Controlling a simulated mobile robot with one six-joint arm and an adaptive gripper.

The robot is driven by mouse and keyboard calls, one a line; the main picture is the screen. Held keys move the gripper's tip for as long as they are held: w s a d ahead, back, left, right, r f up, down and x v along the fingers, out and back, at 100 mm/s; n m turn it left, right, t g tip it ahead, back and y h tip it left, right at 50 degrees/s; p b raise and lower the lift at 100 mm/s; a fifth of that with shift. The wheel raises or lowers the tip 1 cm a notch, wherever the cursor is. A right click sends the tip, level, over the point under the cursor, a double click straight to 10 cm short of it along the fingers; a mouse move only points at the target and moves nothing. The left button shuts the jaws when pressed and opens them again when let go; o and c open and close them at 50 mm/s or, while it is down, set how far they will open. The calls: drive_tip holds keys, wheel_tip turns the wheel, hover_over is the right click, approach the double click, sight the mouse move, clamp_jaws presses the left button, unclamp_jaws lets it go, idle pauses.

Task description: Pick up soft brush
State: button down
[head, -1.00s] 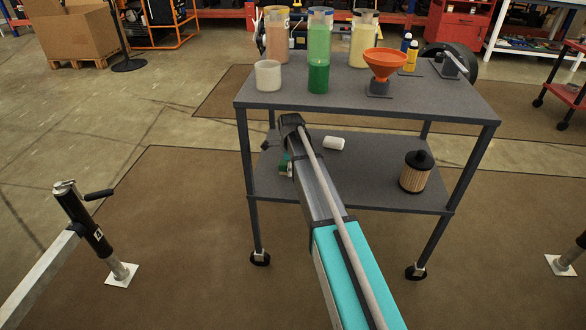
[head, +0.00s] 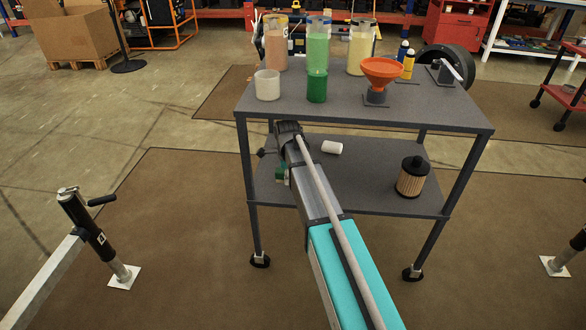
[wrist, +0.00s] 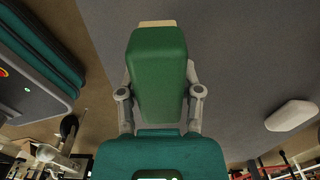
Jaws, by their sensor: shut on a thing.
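The soft brush (wrist: 158,75) shows in the wrist view as a green block with a pale beige strip at its far end. My gripper (wrist: 160,95) is shut on it, with one grey finger on each side of the green block. In the head view a small green part of the brush (head: 281,173) shows at the left edge of my arm, by the lower shelf. My arm hides most of the gripper there. I cannot tell whether the brush touches the shelf.
The grey cart's lower shelf (head: 360,195) also holds a white cylinder (head: 332,147) and a ribbed filter (head: 412,177). The upper shelf (head: 340,108) above carries bottles, cups and an orange funnel (head: 381,74). The cart's left front leg (head: 248,190) stands close by my gripper.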

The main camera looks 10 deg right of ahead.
drive_tip(key=s+a, duration=0.1)
drive_tip(key=s, duration=0.3)
drive_tip(key=s+a, duration=0.1)
drive_tip(key=s, duration=0.3)
drive_tip(key=s+a, duration=0.2)
drive_tip(key=s, duration=0.2)
drive_tip(key=c, duration=0.9)
unclamp_jaws()
drive_tip(key=c, duration=0.4)
drive_tip(key=shift+r, duration=0.15)
